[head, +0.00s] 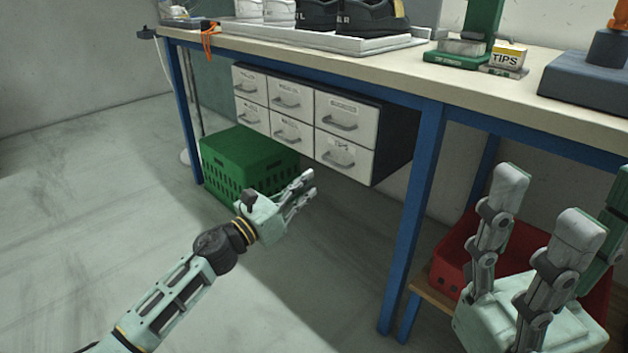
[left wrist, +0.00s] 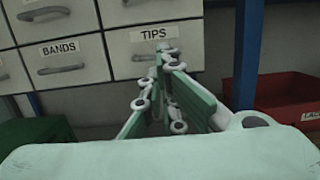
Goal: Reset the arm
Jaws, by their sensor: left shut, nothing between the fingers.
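My left gripper (head: 304,187) is stretched out in front of the drawer cabinet, over the floor below the bench. Its fingers are together with nothing between them. In the left wrist view its fingertips (left wrist: 166,62) show against the drawer labelled TIPS (left wrist: 130,55); whether they touch it is not clear. My right gripper (head: 548,210) is at the lower right of the head view, fingers pointing up and spread apart, empty. The white drawer cabinet (head: 292,95) hangs under the bench with its drawers closed.
A green crate (head: 245,165) stands on the floor below the cabinet. A red bin (head: 455,245) is on a low shelf behind my right gripper. A blue bench leg (head: 415,215) stands between. The left floor is clear.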

